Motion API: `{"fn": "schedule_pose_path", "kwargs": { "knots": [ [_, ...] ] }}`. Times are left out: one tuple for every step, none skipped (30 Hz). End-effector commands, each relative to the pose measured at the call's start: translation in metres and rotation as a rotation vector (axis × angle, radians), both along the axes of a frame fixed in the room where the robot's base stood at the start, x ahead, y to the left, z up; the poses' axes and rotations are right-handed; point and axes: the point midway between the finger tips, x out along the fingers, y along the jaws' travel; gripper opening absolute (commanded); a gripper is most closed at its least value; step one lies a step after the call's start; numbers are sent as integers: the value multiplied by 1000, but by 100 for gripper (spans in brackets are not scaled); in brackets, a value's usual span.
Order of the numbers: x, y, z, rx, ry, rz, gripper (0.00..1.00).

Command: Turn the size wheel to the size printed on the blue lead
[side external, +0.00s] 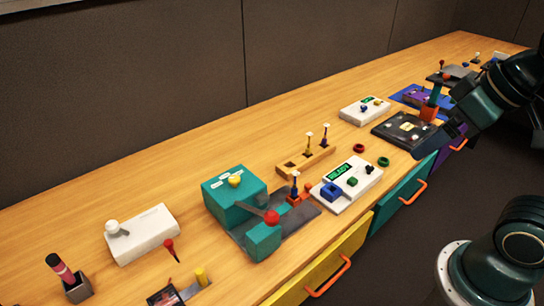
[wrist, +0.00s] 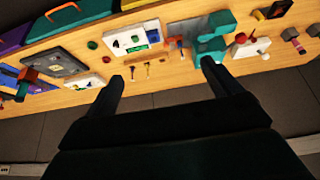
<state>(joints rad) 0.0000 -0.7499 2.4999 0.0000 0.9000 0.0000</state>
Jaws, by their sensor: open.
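My gripper (wrist: 162,69) is open and empty in the wrist view, its two dark fingers apart, with the bench beyond them. In the side view my gripper end (side external: 428,148) hangs at the right, near the bench's front edge. A white panel (side external: 329,202) has a lit green display (side external: 340,171), a blue block (side external: 330,191), a green piece and a black knob. It also shows in the wrist view (wrist: 117,46). A smaller white panel (side external: 352,113) with a display stands farther back. I cannot make out which part is the size wheel, nor a blue lead or its print.
A dark panel (side external: 390,131) lies between the white panels and my arm. A teal machine (side external: 232,207) with a red-ball lever stands left of the larger panel. A wooden holder (side external: 318,160) stands behind it. Red and green rings lie loose. Drawers with orange handles (side external: 413,192) line the front.

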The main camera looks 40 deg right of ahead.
Motion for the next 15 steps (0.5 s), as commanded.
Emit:
{"fn": "schedule_pose_path", "kwargs": {
  "knots": [
    [0,0,0,-1,0,2,80],
    [1,0,1,-1,1,3,74],
    [2,1,1,-2,1,7,67],
    [3,1,2,-2,2,12,61],
    [5,2,3,-4,4,17,55],
    [8,2,4,-6,7,28,48],
    [10,3,5,-7,9,36,48],
    [13,4,6,-9,11,46,48],
    [18,6,8,-12,15,64,48],
    [22,8,10,-14,18,80,48],
    [26,9,11,-17,22,94,48],
    [33,11,14,-21,26,117,48],
    [38,13,15,-24,30,137,48],
    [43,15,17,-26,34,157,48],
    [51,18,19,-31,39,184,48]
  ]
}}
